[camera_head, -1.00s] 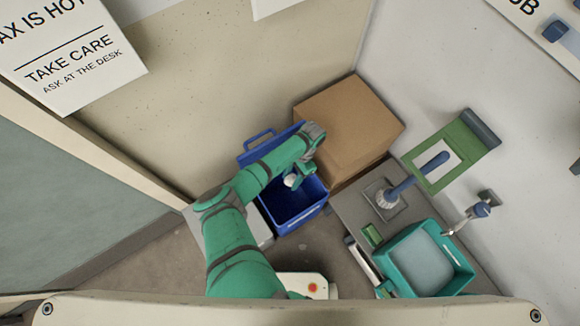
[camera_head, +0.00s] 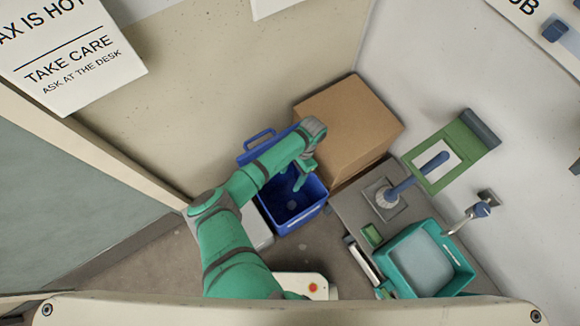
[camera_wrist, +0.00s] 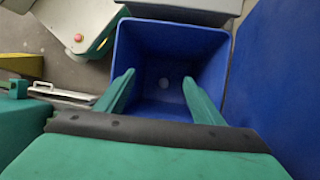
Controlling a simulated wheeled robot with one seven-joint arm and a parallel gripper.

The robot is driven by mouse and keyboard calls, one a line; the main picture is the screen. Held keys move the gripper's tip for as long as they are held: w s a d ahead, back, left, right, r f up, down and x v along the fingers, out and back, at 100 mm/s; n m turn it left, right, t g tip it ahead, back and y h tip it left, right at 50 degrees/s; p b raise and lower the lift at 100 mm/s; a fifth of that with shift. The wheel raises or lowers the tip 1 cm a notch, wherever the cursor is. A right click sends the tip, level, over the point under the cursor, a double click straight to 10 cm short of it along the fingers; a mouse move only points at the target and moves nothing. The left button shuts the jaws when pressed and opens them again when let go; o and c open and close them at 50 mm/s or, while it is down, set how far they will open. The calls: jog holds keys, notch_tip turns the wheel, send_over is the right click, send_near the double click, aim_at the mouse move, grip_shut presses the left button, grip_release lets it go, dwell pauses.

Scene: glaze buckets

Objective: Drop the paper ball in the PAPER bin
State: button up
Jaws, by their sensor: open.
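The blue bin (camera_head: 322,205) stands open on the floor below my arm, its lid (camera_head: 245,158) swung back. A pale marking on its front is too small to read. My gripper (camera_head: 299,184) is above the bin's opening, pointing down, with its fingers apart and nothing between them. In the wrist view both green fingers (camera_wrist: 157,78) spread over the bin (camera_wrist: 215,45).
A cardboard box (camera_head: 345,125) stands right behind the bin. A pale bin or box (camera_head: 257,232) adjoins the bin's left side.

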jog(key=s+r, duration=0.9)
jog(key=s, duration=0.5)
jog(key=shift+r, duration=0.2)
